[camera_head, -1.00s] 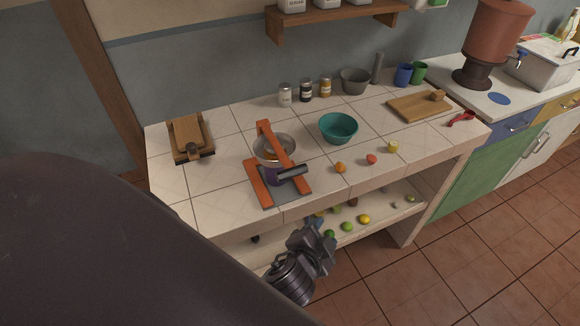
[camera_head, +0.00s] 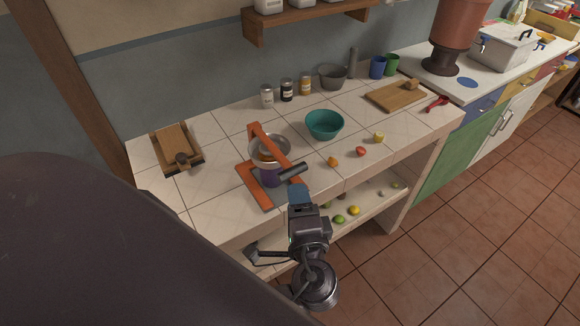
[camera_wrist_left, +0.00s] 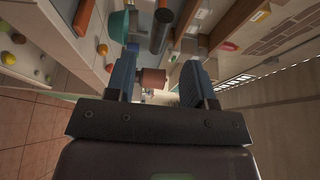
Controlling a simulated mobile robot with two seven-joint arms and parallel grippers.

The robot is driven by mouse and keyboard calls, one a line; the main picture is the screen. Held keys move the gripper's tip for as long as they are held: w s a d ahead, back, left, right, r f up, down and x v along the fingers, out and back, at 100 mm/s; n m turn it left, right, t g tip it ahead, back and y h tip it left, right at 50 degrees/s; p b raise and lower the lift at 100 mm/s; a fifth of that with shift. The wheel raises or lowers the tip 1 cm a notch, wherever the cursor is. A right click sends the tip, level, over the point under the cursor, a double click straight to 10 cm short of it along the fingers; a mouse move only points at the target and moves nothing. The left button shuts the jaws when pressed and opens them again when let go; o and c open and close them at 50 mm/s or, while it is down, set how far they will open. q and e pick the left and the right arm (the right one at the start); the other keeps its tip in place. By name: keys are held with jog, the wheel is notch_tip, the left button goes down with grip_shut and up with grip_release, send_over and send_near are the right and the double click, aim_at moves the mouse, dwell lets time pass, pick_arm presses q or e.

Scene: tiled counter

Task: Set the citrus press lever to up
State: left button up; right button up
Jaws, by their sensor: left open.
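The citrus press (camera_head: 256,142) stands near the front edge of the tiled counter, with an orange frame and base and a metal bowl. Its orange lever slopes down toward the front and ends in a dark cylindrical handle (camera_head: 292,172). My left gripper (camera_head: 299,190) is just in front of and below the handle, with blue fingertips. In the left wrist view the gripper (camera_wrist_left: 157,75) is open and empty between its two fingers. The dark handle (camera_wrist_left: 161,30) shows beyond the fingertips there, not between them. My right gripper is not in view.
A teal bowl (camera_head: 324,125) is right of the press, with cut fruit pieces (camera_head: 361,151) near the front edge. A wooden box-like tool (camera_head: 176,147) is at the left. Several jars (camera_head: 267,97) stand at the back. A lower shelf (camera_head: 374,203) holds fruit.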

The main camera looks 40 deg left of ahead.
aim_at(290, 167)
pick_arm(q)
jog(key=p+x, duration=0.1)
jog(key=x, duration=0.8)
jog(key=shift+f+p, duration=0.1)
jog(key=shift+p, duration=0.2)
jog(key=shift+c, duration=0.5)
grip_shut()
